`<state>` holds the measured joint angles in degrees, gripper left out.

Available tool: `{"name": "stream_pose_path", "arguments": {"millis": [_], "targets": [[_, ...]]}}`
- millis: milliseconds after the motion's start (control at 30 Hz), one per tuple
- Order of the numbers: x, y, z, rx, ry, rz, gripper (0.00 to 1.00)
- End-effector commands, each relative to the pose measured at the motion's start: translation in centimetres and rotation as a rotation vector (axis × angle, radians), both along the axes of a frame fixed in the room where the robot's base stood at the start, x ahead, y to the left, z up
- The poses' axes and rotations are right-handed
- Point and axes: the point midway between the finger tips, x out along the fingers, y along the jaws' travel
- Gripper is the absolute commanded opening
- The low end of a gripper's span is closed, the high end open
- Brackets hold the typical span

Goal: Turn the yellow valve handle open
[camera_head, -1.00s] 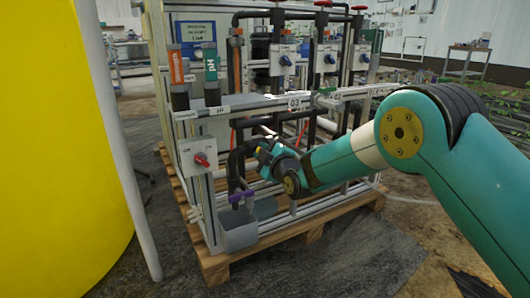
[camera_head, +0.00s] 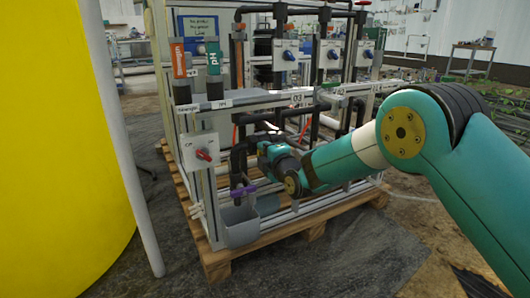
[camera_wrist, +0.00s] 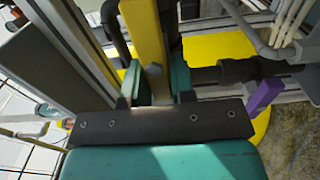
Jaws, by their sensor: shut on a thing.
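The yellow valve handle (camera_wrist: 147,40) is a flat bar in the wrist view, running from the top edge down between my jaws. My gripper (camera_wrist: 158,74) is shut on it, with one teal finger on each side. In the head view my gripper (camera_head: 266,150) is at the dark pipes low on the front of the skid. The yellow handle cannot be made out there; my gripper and arm cover that spot. The valve body and the handle's pivot are not clear in either view.
A purple handle (camera_head: 243,191) sits on a pipe above a grey bin (camera_head: 240,228); it also shows in the wrist view (camera_wrist: 265,95). The control box with a red knob (camera_head: 204,155) is to the left. A large yellow tank (camera_head: 60,150) and a white post (camera_head: 130,150) stand left.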

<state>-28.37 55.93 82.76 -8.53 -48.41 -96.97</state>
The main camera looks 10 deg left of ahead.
Motion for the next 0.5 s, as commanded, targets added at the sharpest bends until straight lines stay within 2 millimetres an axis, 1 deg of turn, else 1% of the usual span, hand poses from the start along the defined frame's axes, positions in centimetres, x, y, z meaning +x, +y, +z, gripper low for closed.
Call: {"name": "stream_pose_path", "arguments": {"millis": [400, 433, 500], "targets": [[-0.07, 0.07, -0.11, -0.006, -0.002, 0.002, 0.0], [-0.07, 0.07, -0.11, -0.005, -0.001, 0.002, 0.3], [-0.07, 0.06, -0.1, -0.005, -0.001, 0.002, 0.45]]}}
